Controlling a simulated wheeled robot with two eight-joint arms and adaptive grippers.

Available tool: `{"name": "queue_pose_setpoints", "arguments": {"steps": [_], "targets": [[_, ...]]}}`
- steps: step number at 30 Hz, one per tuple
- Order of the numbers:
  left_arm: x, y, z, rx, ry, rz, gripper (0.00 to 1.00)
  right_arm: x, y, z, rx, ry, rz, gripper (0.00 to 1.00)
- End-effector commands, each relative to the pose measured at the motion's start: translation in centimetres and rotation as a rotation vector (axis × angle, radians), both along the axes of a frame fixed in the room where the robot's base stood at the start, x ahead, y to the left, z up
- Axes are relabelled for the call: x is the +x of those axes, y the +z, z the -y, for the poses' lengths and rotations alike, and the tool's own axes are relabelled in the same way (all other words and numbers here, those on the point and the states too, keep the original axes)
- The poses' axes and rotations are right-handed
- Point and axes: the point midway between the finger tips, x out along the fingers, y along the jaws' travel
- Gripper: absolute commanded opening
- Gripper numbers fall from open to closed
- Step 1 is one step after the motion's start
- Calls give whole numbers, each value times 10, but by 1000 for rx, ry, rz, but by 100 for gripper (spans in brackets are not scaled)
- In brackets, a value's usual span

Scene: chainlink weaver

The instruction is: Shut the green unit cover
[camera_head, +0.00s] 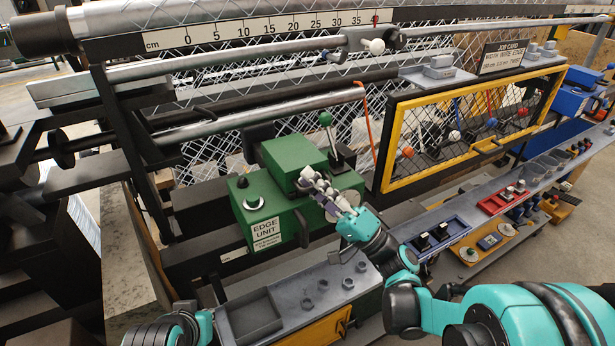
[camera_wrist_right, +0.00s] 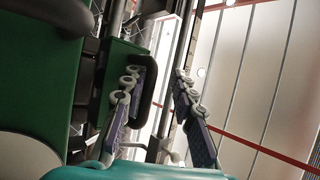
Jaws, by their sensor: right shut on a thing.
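The green edge unit (camera_head: 262,208) stands left of centre in the head view, with a white "EDGE UNIT" label and a round knob on it. Its raised green cover block (camera_head: 290,152) is on the right part of the unit. My right gripper (camera_head: 318,188) is at the front right of this block, its fingers closed around a part they largely hide. In the right wrist view the fingers (camera_wrist_right: 158,108) stand either side of a dark handle edge (camera_wrist_right: 147,88) beside a green face. How far the cover stands open is unclear.
A lever with a green ball (camera_head: 326,119) rises just behind the cover. A yellow-framed mesh guard (camera_head: 384,150) stands to the right. A grey bench with several nuts and a tray (camera_head: 254,312) lies in front. A chainlink mesh and scale bar (camera_head: 240,30) run behind.

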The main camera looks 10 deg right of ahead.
Motion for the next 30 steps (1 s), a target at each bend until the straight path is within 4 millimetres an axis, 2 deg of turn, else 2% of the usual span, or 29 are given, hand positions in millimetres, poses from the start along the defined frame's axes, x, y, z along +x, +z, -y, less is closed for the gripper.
{"name": "queue_pose_setpoints", "arguments": {"steps": [9,15,30], "targets": [[0,0,0,0,0,0,0,-34,-37,50,6,-6,2,18],[0,0,0,0,0,0,0,-47,-53,69,5,-4,1,18],[0,0,0,0,0,0,0,-51,-57,74,5,-2,-1,18]]}}
